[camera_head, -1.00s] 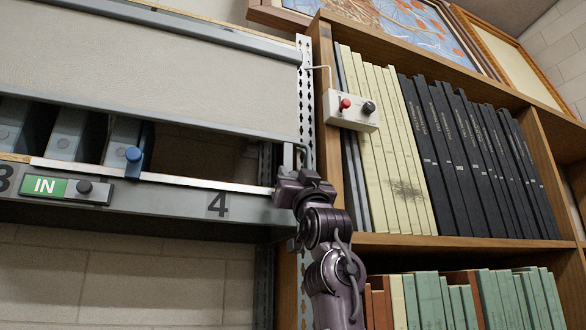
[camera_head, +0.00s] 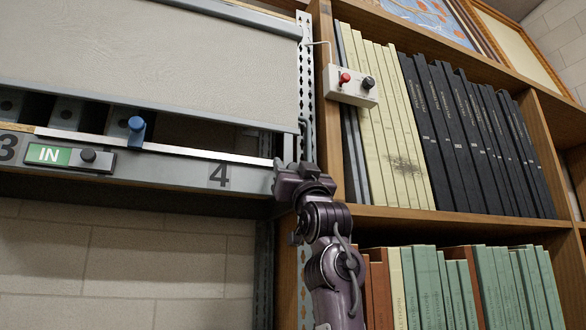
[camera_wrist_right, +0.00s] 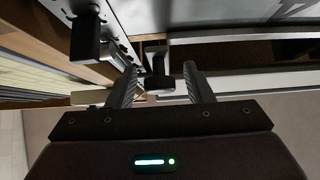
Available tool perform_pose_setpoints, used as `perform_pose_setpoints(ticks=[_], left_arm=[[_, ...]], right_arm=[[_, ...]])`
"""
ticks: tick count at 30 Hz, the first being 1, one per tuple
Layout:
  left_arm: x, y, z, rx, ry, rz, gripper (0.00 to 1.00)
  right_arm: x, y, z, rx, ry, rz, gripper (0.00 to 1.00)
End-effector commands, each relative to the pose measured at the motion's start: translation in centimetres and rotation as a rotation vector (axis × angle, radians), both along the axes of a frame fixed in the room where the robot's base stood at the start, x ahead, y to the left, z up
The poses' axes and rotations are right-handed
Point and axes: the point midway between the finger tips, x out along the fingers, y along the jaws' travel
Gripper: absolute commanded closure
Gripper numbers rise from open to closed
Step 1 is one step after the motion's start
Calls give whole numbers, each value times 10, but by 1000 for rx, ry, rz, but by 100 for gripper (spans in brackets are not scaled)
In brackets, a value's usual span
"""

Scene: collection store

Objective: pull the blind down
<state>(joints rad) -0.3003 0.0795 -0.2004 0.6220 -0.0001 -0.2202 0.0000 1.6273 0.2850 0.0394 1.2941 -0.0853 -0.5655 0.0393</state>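The blind (camera_head: 160,55) is a pale grey sheet at the upper left in the head view. Its grey bottom bar (camera_head: 200,113) hangs above the shelf front, leaving a dark gap. My right gripper (camera_head: 297,168) is at the right end of the bar, beside the upright. In the right wrist view the gripper (camera_wrist_right: 158,72) is open. A dark block (camera_wrist_right: 158,83), perhaps the blind's handle, shows between its fingers, with visible gaps on both sides. Whether a finger touches it cannot be told. My left gripper is out of view.
A perforated metal upright (camera_head: 306,70) stands close to my gripper. Right of it is a wooden bookcase (camera_head: 450,222) with a switch box (camera_head: 350,86).

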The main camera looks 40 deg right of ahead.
Motion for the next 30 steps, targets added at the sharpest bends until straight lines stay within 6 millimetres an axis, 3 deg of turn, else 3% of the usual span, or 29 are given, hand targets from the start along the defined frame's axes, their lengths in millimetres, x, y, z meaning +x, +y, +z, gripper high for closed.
perform_pose_setpoints(ticks=[8,21,30], left_arm=[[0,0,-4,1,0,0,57],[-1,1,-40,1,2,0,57],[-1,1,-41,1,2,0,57]], right_arm=[[-4,1,-4,-1,-3,0,53],[-48,11,-52,0,-2,1,53],[-53,13,-55,0,0,0,53]])
